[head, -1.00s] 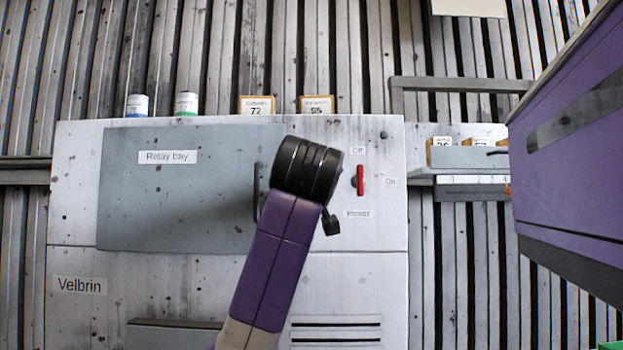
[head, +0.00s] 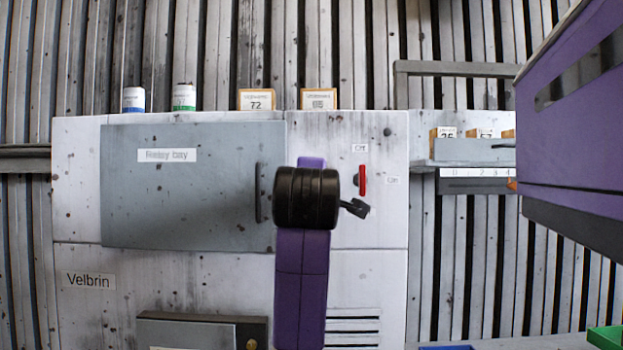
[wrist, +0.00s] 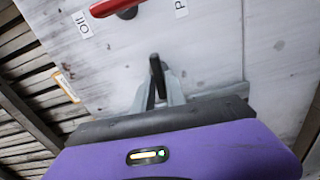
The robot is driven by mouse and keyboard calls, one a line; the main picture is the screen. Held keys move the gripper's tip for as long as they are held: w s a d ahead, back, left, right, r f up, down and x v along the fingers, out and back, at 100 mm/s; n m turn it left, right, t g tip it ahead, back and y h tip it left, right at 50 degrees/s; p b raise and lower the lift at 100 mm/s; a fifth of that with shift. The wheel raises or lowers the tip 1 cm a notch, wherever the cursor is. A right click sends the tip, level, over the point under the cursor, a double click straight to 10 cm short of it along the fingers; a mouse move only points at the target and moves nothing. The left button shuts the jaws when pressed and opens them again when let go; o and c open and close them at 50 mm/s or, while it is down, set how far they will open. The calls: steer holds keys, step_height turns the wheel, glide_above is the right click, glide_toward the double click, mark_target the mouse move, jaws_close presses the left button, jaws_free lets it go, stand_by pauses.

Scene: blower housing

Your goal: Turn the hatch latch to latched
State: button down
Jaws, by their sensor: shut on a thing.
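The hatch latch (wrist: 158,72) shows in the wrist view as a small dark handle standing out from the pale panel. My gripper (wrist: 157,92) is shut on it, with grey fingers on either side. In the head view my arm covers the latch and my fingers, so how far the latch is turned is hard to tell. The grey Relay bay hatch (head: 190,210) lies flat in the housing front, with its dark bar handle (head: 260,192) near its right edge.
A red switch (head: 362,180) with Off and On labels is close right of my arm; it also shows in the wrist view (wrist: 115,8). Bottles and yellow-framed boxes (head: 256,99) stand on the housing top. A shelf (head: 470,152) is at the right.

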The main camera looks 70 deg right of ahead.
steer(key=shift+a+n+p, duration=0.1)
steer(key=shift+n+p, duration=0.2)
steer(key=shift+n, duration=0.3)
steer(key=c, duration=1.4)
jaws_free()
steer(key=shift+c, duration=0.2)
steer(key=b+v, duration=0.1)
steer(key=v, duration=0.6)
steer(key=shift+a+b, duration=0.35)
steer(key=shift+s, duration=0.1)
